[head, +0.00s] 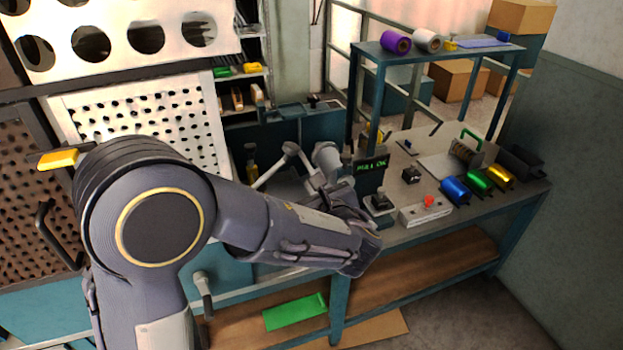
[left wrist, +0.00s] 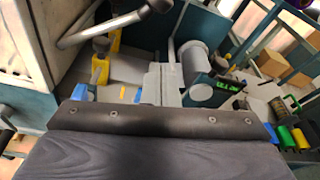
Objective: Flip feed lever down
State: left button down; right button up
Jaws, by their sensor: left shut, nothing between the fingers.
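A pale rod lever with a rounded knob (head: 290,148) angles up at the left of the foil machine; it also shows at the top of the left wrist view (left wrist: 112,25). A small black-knobbed lever (head: 380,199) stands upright on a grey box below the "ROLL OK" display (head: 371,166). I cannot tell which is the feed lever. My left gripper (left wrist: 160,85) is shut and empty, in front of the machine beside its grey roller (left wrist: 197,62). In the head view my left arm and wrist hide most of the gripper. My right gripper is not in view.
A box with a red button (head: 425,212) and blue, green and yellow rolls (head: 480,181) stand on the bench to the right. A shelf frame (head: 435,52) rises behind. A perforated panel (head: 140,120) stands at the left. A green sheet (head: 295,312) lies on the lower shelf.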

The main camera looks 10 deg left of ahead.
pick_arm(q)
jog(key=w+a+r+p, duration=0.2)
jog(key=w+a+p, duration=0.1)
jog(key=w, duration=0.3)
jog(key=shift+a+p, duration=0.3)
jog(key=shift+a, duration=0.5)
jog(key=shift+s, duration=0.1)
jog(key=s+a+r+n+t+h+b, duration=0.1)
jog(key=s+a+r+n+b, duration=0.2)
jog(key=b, duration=0.6)
notch_tip(320, 180, up, 3)
jog(key=shift+a+f+n, duration=0.2)
jog(key=shift+a+n, duration=0.5)
jog(key=shift+a, duration=0.1)
